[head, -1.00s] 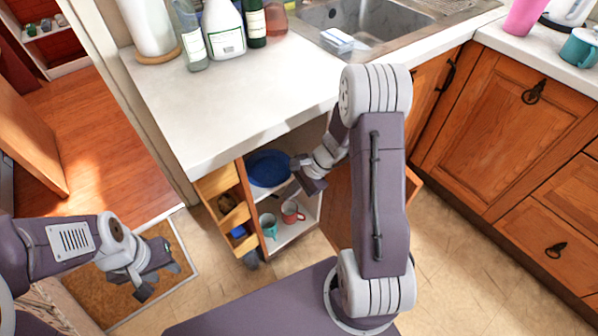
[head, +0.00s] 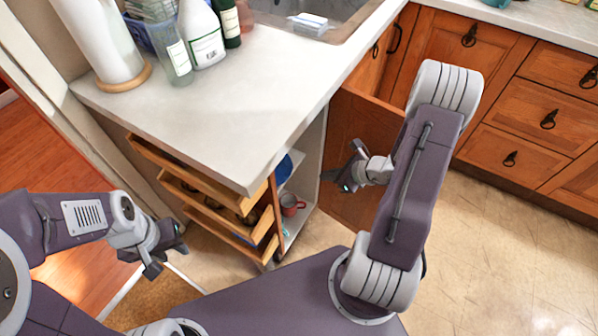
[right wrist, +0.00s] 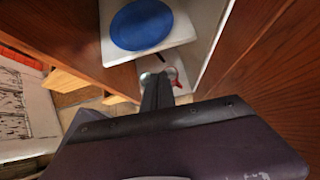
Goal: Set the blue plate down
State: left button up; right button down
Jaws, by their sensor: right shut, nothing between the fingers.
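The blue plate (right wrist: 142,25) lies flat on a white upper shelf (right wrist: 182,30) inside the open cabinet, in the right wrist view. In the head view only a sliver of the plate (head: 284,168) shows past the counter corner. My right gripper (head: 347,178) is shut and empty, just outside the cabinet opening and apart from the plate. Its closed fingers (right wrist: 155,88) also show in the right wrist view, below the shelf in the picture. My left gripper (head: 172,252) is open and empty at the lower left, away from the cabinet.
A red mug (head: 291,204) stands on the cabinet's lower shelf. The open wooden door (head: 356,150) is right beside my right gripper. Pulled-out wooden drawers (head: 205,195) jut out left of the opening. Bottles (head: 203,35) stand on the counter (head: 215,115) above.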

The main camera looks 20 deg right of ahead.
jog(key=b, duration=0.3)
send_near(285, 170)
notch_tip(285, 170, down, 3)
jog(key=s+d, duration=0.2)
jog(key=s, duration=0.1)
jog(key=shift+w+a+f, duration=0.15)
jog(key=shift+w+a, duration=0.5)
jog(key=shift+w, duration=0.35)
jog(key=shift+w+a+f, duration=0.15)
jog(key=shift+w+a, duration=0.45)
jog(key=shift+w, duration=0.4)
jog(key=shift+w+a+b, duration=0.6)
jog(key=shift+w+a, duration=0.15)
jog(key=shift+w, duration=0.25)
jog(key=shift+d, duration=0.1)
